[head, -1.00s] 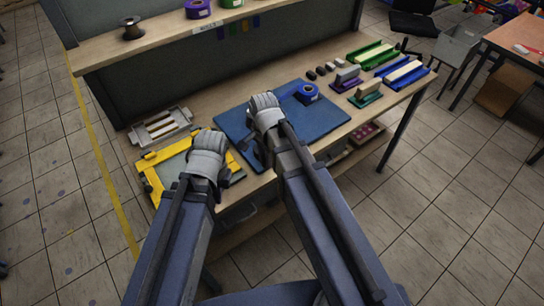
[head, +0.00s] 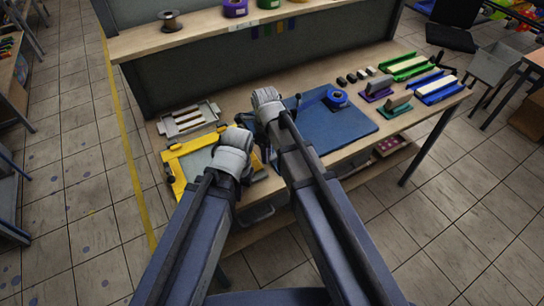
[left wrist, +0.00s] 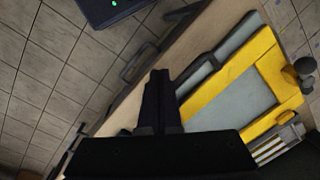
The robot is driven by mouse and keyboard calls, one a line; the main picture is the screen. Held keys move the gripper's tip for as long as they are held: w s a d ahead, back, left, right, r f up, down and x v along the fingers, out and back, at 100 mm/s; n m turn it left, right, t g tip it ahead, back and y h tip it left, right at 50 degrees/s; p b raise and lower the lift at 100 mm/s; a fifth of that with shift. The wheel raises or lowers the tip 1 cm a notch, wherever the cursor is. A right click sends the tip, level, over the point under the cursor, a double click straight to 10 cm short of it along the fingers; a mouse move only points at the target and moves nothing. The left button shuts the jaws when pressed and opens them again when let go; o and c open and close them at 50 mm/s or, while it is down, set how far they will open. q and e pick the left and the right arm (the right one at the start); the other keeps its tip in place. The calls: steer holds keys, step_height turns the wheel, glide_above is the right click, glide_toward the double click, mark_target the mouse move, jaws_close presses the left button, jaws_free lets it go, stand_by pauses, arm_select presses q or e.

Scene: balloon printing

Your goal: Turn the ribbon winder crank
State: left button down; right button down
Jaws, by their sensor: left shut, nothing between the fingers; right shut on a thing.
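I cannot make out the ribbon winder or its crank clearly. A small dark post (head: 298,98) stands at the back left of the blue mat (head: 338,126), just right of my right gripper (head: 267,102). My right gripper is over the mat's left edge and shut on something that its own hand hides. A blue ribbon roll (head: 336,98) sits at the back of the mat. My left gripper (head: 233,155) is lower, over the right part of the yellow frame (head: 182,168). In the left wrist view its fingers (left wrist: 160,76) are shut and empty, beside the frame (left wrist: 273,66).
A grey tray (head: 190,119) with pale strips lies at the back left. A shelf (head: 200,37) with spools (head: 169,21) runs behind. The mat's right half is clear.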

steer(key=shift+w+a+m, duration=0.35)
steer(key=shift+w+m, duration=0.35)
steer(key=shift+m, duration=0.3)
steer(key=shift+w+a, duration=0.15)
steer(key=shift+w, duration=0.35)
steer(key=shift+w+a, duration=0.15)
steer(key=shift+w, duration=0.85)
steer(key=shift+d, duration=0.1)
steer(key=c, duration=0.8)
jaws_free()
steer(key=shift+c, duration=0.2)
steer(key=shift+o, duration=0.9)
